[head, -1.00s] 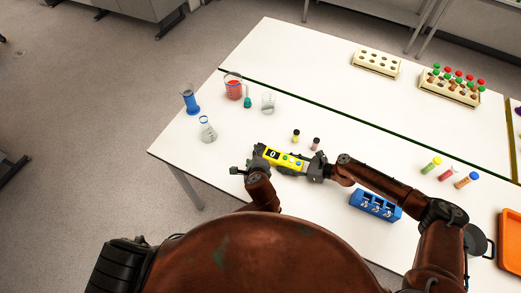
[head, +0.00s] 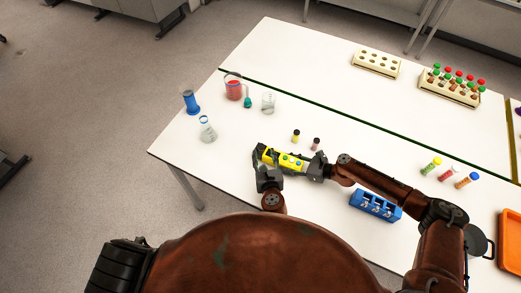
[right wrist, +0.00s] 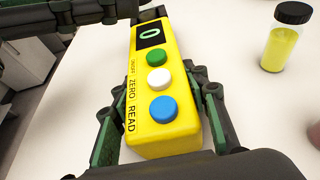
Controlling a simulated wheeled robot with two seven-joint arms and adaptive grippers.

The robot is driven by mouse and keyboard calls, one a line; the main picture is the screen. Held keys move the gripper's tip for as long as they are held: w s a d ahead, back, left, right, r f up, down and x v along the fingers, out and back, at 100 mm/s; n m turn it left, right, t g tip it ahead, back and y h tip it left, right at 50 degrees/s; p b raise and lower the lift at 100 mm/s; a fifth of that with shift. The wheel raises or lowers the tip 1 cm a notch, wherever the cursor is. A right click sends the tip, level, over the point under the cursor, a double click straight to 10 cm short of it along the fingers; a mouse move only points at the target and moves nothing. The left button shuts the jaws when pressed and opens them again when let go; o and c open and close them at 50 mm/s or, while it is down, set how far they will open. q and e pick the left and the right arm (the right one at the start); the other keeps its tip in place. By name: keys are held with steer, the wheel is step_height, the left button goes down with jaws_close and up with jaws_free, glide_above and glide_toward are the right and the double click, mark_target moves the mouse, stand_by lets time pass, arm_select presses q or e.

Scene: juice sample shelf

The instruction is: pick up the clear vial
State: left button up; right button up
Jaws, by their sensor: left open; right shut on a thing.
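I cannot make out a clear vial for certain. My right gripper (right wrist: 163,125) is shut on the sides of a yellow meter (right wrist: 165,142) with a display reading 0 and green, white and blue buttons. The meter (head: 291,161) lies lengthwise from my right gripper (head: 311,170) in the head view. My left gripper (head: 264,160) is open at the meter's left, display end and partly covers it. A dark-capped vial of yellow liquid (right wrist: 281,45) stands beyond the meter; it also shows in the head view (head: 296,137). A dark-capped pinkish vial (head: 315,145) stands beside it.
A blue rack (head: 375,207) sits right of the meter. Three capped tubes (head: 447,173) lie at right. An orange tray (head: 511,240) is at the right edge.

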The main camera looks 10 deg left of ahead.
mark_target(261, 147)
arm_select(q)
steer(key=shift+a+x, duration=0.2)
steer(key=shift+x, duration=1.35)
steer(key=shift+a+x, duration=0.15)
steer(key=shift+x, duration=1.35)
steer(key=shift+s, duration=0.15)
steer(key=shift+r, duration=0.1)
steer(key=shift+c, duration=0.2)
jaws_close()
